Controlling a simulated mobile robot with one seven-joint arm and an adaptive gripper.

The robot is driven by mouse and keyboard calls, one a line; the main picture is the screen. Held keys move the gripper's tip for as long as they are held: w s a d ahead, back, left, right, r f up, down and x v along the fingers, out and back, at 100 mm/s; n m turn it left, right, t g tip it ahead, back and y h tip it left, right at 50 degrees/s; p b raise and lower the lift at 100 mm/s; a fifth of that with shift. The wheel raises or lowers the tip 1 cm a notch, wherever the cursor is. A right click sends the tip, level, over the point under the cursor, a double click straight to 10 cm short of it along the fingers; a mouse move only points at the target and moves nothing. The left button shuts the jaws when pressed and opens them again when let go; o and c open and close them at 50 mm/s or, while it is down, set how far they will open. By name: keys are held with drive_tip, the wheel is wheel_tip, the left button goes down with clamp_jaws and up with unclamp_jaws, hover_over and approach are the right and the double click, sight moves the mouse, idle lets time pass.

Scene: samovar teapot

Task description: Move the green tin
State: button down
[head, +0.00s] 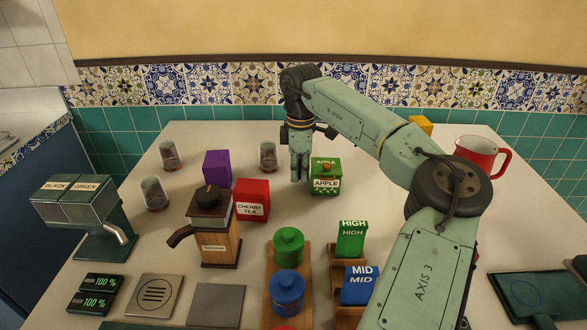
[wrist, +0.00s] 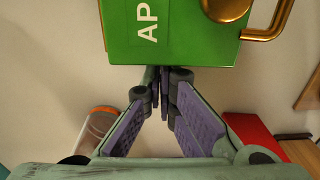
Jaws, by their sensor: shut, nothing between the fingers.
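The green tin labelled APPLE (head: 326,184) stands upright on the table near its middle back, with a brass-coloured knob on top. My gripper (head: 299,178) points down just left of the tin, shut and empty. In the wrist view the green tin (wrist: 180,45) fills the top middle, with part of its AP lettering and a brass knob and handle showing. The shut fingertips (wrist: 163,75) appear right at the tin's near edge there; I cannot tell whether they touch it.
A red CHERRY TEA tin (head: 251,206) and a purple tin (head: 217,168) stand to the left. A glass (head: 268,156) stands behind left. A green canister (head: 289,246), a blue canister (head: 287,290) and a green HIGH card (head: 352,238) are in front.

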drive_tip(key=d, duration=2)
drive_tip(key=shift+d, duration=0.3)
drive_tip(key=shift+a, duration=0.15)
